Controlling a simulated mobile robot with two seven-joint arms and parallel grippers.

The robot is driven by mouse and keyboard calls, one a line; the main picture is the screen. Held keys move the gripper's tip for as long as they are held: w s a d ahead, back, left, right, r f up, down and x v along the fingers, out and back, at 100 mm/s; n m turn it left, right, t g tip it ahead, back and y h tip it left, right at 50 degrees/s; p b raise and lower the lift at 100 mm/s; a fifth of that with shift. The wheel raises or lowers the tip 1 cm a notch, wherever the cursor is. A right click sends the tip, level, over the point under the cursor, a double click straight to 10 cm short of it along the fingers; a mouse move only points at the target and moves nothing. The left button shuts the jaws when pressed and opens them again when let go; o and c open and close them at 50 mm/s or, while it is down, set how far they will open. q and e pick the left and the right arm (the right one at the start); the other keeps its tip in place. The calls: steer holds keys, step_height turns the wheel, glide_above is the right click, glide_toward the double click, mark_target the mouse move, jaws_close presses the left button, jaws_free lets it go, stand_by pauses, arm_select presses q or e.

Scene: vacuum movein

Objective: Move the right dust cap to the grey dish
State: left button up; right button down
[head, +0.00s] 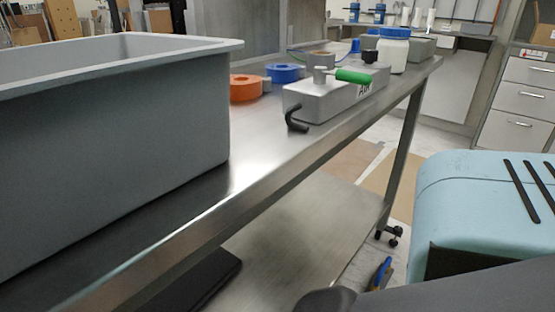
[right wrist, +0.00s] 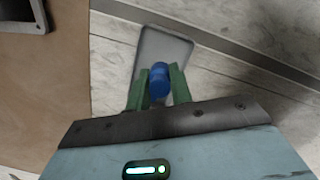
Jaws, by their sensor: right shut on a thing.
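The blue dust cap (right wrist: 159,82) is between the two green fingers of my right gripper (right wrist: 157,74) in the right wrist view. The gripper is shut on it and holds it over the floor area. In the head view a small blue part shows low at the right, beside my teal right arm; its details are too small to tell. A grey box-like dish (head: 421,47) stands at the far end of the steel table, partly hidden by a white jar. My left gripper is not in view.
A big grey bin (head: 120,120) fills the table's near left. Orange (head: 246,88) and blue (head: 285,73) tape rolls, a grey valve block (head: 335,93) with a green handle and the blue-lidded white jar (head: 393,52) stand on the steel table (head: 205,215). A flat grey panel (right wrist: 165,45) lies beyond the cap.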

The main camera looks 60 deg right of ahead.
steer(key=shift+f+b, duration=1.35)
steer(key=shift+f, duration=0.45)
steer(key=shift+p, duration=0.35)
steer(key=shift+f, duration=0.2)
steer(key=shift+f+b, duration=0.35)
steer(key=shift+f, duration=0.7)
stand_by(0.8)
steer(key=c, duration=0.7)
jaws_free()
